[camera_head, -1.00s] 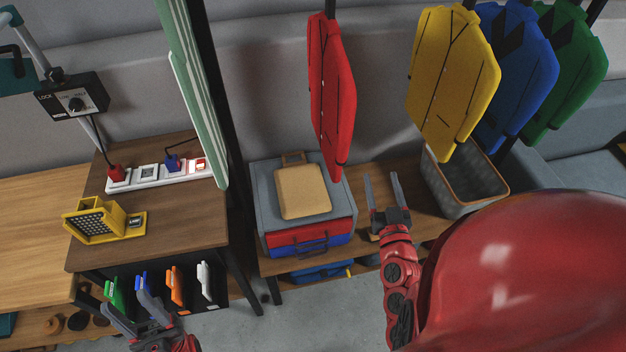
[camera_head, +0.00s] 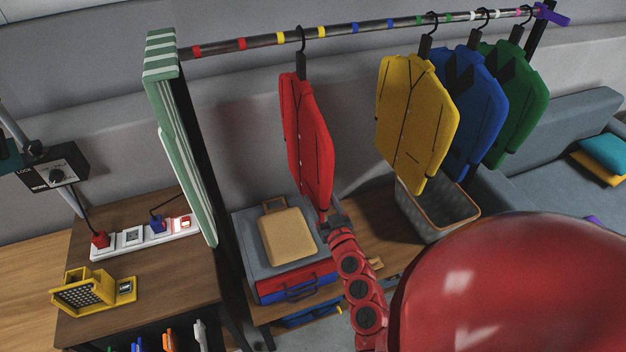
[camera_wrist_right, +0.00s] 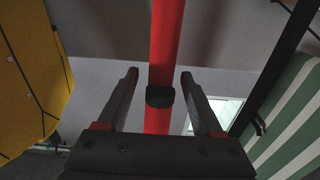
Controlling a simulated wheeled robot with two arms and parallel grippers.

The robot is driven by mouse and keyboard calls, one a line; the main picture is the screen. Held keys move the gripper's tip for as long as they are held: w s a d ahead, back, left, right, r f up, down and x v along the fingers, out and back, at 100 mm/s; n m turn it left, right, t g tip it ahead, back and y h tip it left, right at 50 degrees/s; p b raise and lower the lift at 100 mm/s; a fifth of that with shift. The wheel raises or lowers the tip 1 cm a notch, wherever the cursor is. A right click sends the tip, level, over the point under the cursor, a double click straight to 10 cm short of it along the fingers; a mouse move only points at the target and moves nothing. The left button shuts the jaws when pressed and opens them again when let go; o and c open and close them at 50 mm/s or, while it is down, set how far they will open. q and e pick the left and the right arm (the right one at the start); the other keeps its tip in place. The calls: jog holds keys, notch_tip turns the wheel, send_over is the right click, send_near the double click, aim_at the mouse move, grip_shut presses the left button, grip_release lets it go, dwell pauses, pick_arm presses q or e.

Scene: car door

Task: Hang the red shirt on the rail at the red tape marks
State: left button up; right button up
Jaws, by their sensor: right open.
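The red shirt (camera_head: 307,140) hangs from its hanger on the rail (camera_head: 380,27), with the hook between the two yellow tape marks. Two red tape marks (camera_head: 196,52) (camera_head: 242,44) are farther left on the rail. My right gripper (camera_head: 324,217) is at the lower end of the red shirt, and the shirt partly hides its fingers. In the right wrist view, the right gripper (camera_wrist_right: 160,78) is open, with the narrow red shirt (camera_wrist_right: 165,45) showing between its fingers and a dark rounded part low on it. Contact cannot be told. My left gripper is out of view.
Yellow (camera_head: 415,115), blue (camera_head: 470,110) and green (camera_head: 515,100) shirts hang to the right. A green-striped board (camera_head: 185,150) stands at the rail's left end. A toolbox (camera_head: 290,270) and a grey basket (camera_head: 435,215) are below. The rail over the red marks is clear.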

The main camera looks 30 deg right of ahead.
jog(key=x, duration=0.6)
grip_shut()
dwell(0.3)
jog(key=shift+p, duration=0.3)
jog(key=shift+r, duration=0.35)
